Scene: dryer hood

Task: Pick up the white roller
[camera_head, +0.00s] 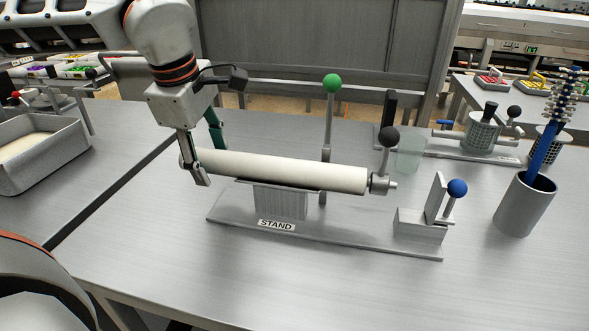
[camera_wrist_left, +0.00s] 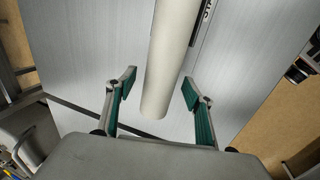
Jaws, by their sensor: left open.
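The white roller (camera_head: 275,170) lies level across the stand (camera_head: 282,202), with a metal shaft end at its right. In the wrist view the roller (camera_wrist_left: 170,60) runs from the top edge down to its free end. My left gripper (camera_head: 204,178) is open at the roller's left end, one finger on the near side and one on the far side. In the wrist view the green-padded fingers of my left gripper (camera_wrist_left: 158,90) stand apart on either side of the roller, with gaps to it. My right gripper is not in view.
A green-knobbed lever (camera_head: 331,85) and a black-knobbed lever (camera_head: 389,137) rise behind the roller. A grey tray (camera_head: 42,155) is at the left. The table front is clear.

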